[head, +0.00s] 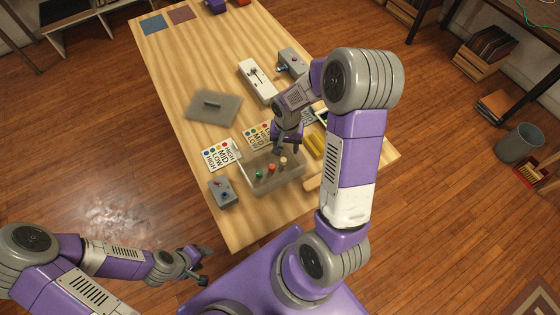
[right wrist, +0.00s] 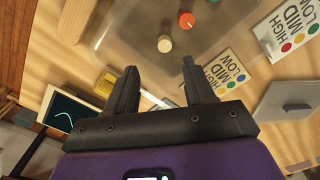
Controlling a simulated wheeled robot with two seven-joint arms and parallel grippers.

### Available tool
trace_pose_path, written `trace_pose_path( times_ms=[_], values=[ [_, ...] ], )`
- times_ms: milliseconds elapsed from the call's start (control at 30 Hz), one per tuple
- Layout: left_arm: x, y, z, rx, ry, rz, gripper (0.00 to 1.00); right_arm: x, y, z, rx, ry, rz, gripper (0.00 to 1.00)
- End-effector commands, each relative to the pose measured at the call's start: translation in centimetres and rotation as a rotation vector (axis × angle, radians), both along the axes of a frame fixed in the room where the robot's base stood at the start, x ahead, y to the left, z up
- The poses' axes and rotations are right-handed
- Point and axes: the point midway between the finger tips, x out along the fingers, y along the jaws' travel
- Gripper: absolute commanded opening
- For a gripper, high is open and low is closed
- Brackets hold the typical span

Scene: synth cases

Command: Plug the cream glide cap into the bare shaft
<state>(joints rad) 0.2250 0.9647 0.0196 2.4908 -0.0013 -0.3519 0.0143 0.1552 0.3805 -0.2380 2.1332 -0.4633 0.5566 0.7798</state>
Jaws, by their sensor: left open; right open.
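The cream glide cap (head: 283,160) stands in a clear shallow tray (head: 262,187), beside a red cap (head: 271,168) and a green cap (head: 259,174). In the right wrist view the cream cap (right wrist: 164,44) lies just beyond the gap between my fingertips. My right gripper (head: 284,147) is open and empty, over the tray's far side; its fingers also show in the right wrist view (right wrist: 160,80). My left gripper (head: 205,266) is open and empty, off the table's near left. A white panel (head: 251,75) carries dark slider parts; I cannot tell which shaft is bare.
Two HIGH/MID/LOW cards (head: 219,154) lie near the tray. A grey control box (head: 222,193), a grey plate (head: 228,103), a yellow block (head: 315,146) and another grey box (head: 291,61) stand around. The table's left far half is mostly clear.

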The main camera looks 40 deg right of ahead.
Motion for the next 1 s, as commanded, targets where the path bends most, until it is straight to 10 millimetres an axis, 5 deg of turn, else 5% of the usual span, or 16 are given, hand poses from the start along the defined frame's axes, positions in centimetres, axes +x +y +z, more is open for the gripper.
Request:
trace_pose_path(
  times_ms=[700,1000],
  values=[
    [0.0,0.0,-2.7,0.0,-0.001,0.0,0.52,0.4,0.5,-8.0,0.001,0.002,0.001,0.54],
    [0.0,0.0,-2.7,0.0,-0.001,0.0,0.52,0.4,0.5,-8.2,0.001,-0.001,0.001,0.52]
  ],
)
